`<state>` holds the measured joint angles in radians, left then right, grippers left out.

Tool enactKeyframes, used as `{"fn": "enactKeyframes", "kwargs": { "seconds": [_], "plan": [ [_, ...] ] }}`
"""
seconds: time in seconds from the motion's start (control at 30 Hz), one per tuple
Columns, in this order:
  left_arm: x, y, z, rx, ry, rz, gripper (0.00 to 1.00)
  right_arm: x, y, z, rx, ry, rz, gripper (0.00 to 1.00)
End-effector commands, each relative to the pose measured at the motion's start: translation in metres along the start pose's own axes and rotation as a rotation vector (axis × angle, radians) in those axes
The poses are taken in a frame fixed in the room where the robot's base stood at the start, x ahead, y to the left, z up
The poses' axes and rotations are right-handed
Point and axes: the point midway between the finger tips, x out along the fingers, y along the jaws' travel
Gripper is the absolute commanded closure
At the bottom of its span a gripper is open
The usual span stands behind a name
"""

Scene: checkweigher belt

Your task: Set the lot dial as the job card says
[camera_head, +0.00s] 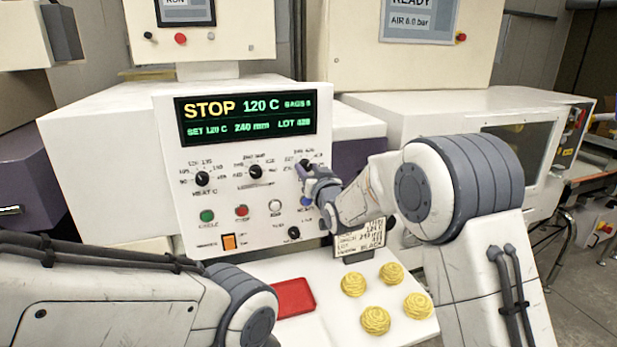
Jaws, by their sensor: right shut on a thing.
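The lot dial (305,163) is the rightmost of three dials on the white control panel (178,160). My right gripper (311,172) is shut on its knob and partly covers it. The display (246,117) reads STOP, 120 C, 240 mm and a lot number that looks like 428. The job card (358,240) stands below the panel at the right, partly behind my right arm. Its small print, including the lot line, is hard to read. My left arm shows at the lower left; its gripper is not visible.
The heat dial (202,178) and a middle dial (255,171) sit left of the lot dial. Green (207,216) and red (241,211) buttons lie below them. A red tray (294,297) and several yellow pasta nests (375,320) are on the white surface in front.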

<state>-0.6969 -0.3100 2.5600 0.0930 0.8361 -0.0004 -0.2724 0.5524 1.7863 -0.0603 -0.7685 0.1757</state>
Motion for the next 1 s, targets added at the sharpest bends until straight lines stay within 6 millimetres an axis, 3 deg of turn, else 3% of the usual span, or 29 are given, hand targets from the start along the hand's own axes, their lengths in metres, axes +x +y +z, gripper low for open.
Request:
{"fn": "enactKeyframes", "kwargs": {
  "seconds": [0.1,0.4,1.0],
  "plan": [
    [0.018,-0.001,0.001,0.0,0.0,0.0,1.0,0.0,0.001,0.004,0.094,0.003,0.0,1.0],
    [0.041,-0.003,0.002,0.0,0.0,0.0,1.0,0.0,0.001,0.003,0.32,0.003,0.0,1.0],
    [0.055,-0.004,0.003,0.0,0.0,0.0,1.0,0.0,0.001,0.0,0.501,0.001,0.001,1.0]
  ]
}}
